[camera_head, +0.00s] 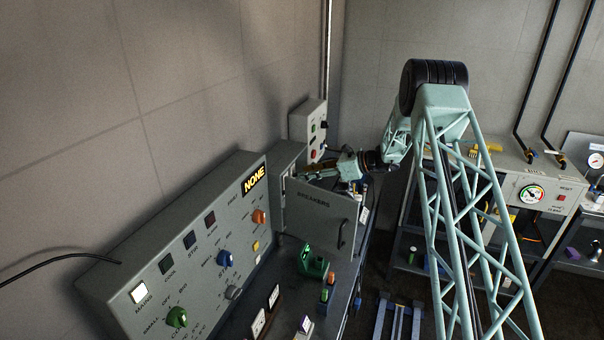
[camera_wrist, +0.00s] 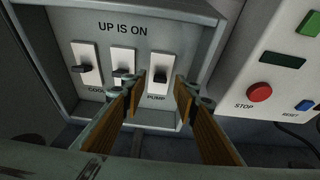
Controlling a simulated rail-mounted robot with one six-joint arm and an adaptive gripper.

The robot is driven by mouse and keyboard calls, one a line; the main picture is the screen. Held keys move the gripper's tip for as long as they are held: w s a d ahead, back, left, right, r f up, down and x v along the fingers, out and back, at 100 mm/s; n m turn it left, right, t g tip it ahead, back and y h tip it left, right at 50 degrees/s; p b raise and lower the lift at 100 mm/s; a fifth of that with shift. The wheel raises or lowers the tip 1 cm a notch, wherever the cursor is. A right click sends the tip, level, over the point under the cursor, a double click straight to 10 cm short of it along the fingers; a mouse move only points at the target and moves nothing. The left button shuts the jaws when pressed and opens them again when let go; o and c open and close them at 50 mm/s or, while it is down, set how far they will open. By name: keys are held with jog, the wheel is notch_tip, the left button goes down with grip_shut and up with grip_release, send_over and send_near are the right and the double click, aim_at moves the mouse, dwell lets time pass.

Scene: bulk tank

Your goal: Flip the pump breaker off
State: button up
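The grey breaker box (camera_head: 287,158) has its door (camera_head: 322,212), lettered BREAKERS, standing open. In the wrist view the box (camera_wrist: 150,14) reads UP IS ON above three white switch plates with dark levers. The pump breaker (camera_wrist: 160,74) is the rightmost, with PUMP lettered below it. I cannot tell for sure whether its lever is up or down. My gripper (camera_wrist: 159,82) is open, one finger on each side of the pump breaker's plate and apart from its lever. The left finger partly hides the middle breaker (camera_wrist: 123,72). In the head view my gripper (camera_head: 304,172) reaches in over the door.
Right of the breakers is a control box (camera_wrist: 270,70) with a red STOP button (camera_wrist: 260,92) and a blue RESET button (camera_wrist: 304,105), close to the right finger. A sloped panel (camera_head: 190,250) with coloured knobs stands nearer. A green object (camera_head: 312,262) sits on the bench.

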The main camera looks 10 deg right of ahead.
jog(key=shift+x, duration=1.4)
jog(key=c, duration=0.9)
jog(key=shift+o, duration=0.2)
